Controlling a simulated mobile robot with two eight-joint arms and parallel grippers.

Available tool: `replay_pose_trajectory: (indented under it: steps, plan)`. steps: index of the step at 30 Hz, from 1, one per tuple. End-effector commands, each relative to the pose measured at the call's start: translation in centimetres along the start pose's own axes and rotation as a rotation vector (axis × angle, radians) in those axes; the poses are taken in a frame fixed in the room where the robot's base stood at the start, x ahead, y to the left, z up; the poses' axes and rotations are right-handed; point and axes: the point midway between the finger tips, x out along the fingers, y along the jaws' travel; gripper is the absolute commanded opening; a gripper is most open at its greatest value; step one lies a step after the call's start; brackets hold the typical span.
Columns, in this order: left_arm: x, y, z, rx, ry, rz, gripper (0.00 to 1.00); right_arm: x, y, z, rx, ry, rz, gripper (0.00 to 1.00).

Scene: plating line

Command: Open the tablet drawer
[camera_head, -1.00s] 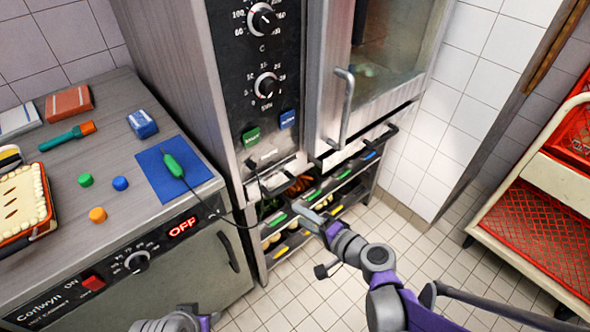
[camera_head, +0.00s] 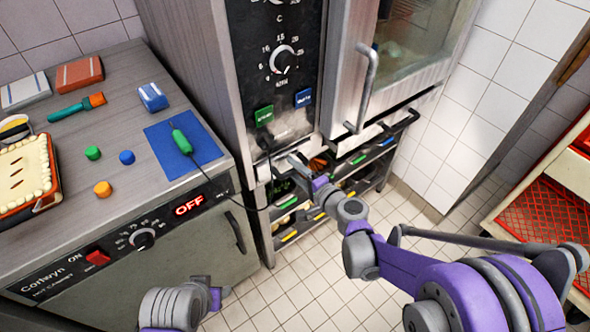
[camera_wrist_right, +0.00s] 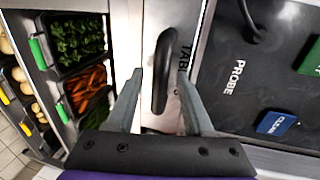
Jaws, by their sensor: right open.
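The tablet drawer (camera_wrist_right: 181,22) is a pale metal front with a dark upright bar handle (camera_wrist_right: 162,72) and lettering of which "TAB" shows. It looks shut in the right wrist view. My right gripper (camera_wrist_right: 158,80) is open, with one finger on each side of the handle; I cannot tell whether they touch it. In the head view my right gripper (camera_head: 297,165) is at the oven's lower front, below the control panel, and it and the arm hide most of the drawer. My left arm shows at the bottom left, but its jaws are not clear.
A probe cable (camera_head: 258,208) hangs near the gripper, from the oven panel to a green probe (camera_head: 181,141) on a blue mat (camera_head: 204,151). A rack of vegetable trays (camera_head: 366,155) stands below the oven. The oven door handle (camera_head: 366,85) juts out above.

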Motion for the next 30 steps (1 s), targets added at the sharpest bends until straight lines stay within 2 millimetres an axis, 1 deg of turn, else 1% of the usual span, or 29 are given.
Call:
replay_pose_trajectory:
  steps: [8,9,11,15,17,18,30]
  plan:
    - [0.01,0.00,0.00,0.000,0.000,0.000,0.50,0.25,-0.02,-0.02,0.000,0.001,0.000,0.52]
    - [0.01,0.00,0.01,0.000,0.000,0.000,0.50,0.25,-0.02,-0.02,0.000,0.000,0.000,0.50]
    - [0.01,0.00,0.01,0.000,0.000,0.000,0.50,0.24,-0.02,-0.02,0.000,0.000,0.000,0.39]
    - [0.01,0.00,0.00,0.000,0.000,0.000,0.50,0.23,-0.01,-0.01,0.000,0.000,0.000,0.14]
    - [0.01,0.00,0.00,0.000,0.000,0.000,0.50,0.23,-0.01,-0.02,0.000,0.000,0.000,0.03]
    - [0.02,0.00,0.00,0.000,0.000,0.000,0.50,0.22,-0.01,-0.01,0.000,0.000,0.000,0.00]
    - [0.01,0.00,0.00,0.000,0.000,0.000,0.50,0.21,-0.01,-0.01,0.000,0.000,0.000,0.00]
